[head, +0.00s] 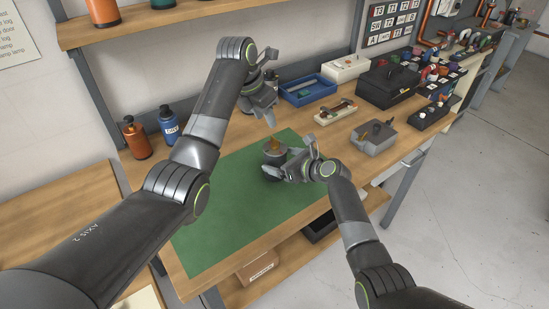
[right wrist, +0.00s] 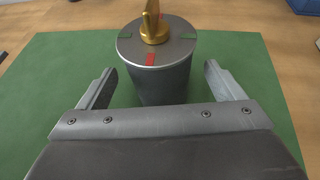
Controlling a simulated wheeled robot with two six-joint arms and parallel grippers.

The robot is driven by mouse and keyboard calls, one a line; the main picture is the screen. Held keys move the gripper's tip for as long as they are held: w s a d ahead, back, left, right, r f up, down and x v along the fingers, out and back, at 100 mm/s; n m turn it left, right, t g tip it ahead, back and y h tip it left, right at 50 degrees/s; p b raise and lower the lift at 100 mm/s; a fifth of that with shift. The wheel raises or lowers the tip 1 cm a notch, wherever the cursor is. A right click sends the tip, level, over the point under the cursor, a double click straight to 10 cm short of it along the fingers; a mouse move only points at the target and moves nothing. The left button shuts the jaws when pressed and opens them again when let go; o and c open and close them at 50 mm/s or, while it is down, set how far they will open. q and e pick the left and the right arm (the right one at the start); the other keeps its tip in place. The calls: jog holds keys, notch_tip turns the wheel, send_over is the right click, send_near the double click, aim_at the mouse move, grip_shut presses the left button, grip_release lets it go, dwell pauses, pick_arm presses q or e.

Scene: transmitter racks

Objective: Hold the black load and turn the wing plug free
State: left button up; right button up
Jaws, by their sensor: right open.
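The black load (head: 272,158) is a dark upright cylinder standing on the green mat (head: 215,215). In the right wrist view the load (right wrist: 160,84) has a grey top with a red mark at its near edge and green marks at the sides. The gold wing plug (right wrist: 153,24) sits in the middle of that top; it also shows in the head view (head: 274,145). My right gripper (right wrist: 160,80) is open, one finger on each side of the load with visible gaps. My left gripper (head: 260,112) hangs above the mat's back edge, apart from the load; its finger opening is unclear.
Behind the mat are a blue tray (head: 307,90), a white device (head: 335,112) and a grey box (head: 373,137). A black case (head: 388,85) stands farther right. Orange (head: 137,138) and blue (head: 168,124) bottles stand at the left back. The mat's front left is clear.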

jog(key=shift+x, duration=1.85)
jog(key=c, duration=1.3)
jog(key=shift+c, duration=0.2)
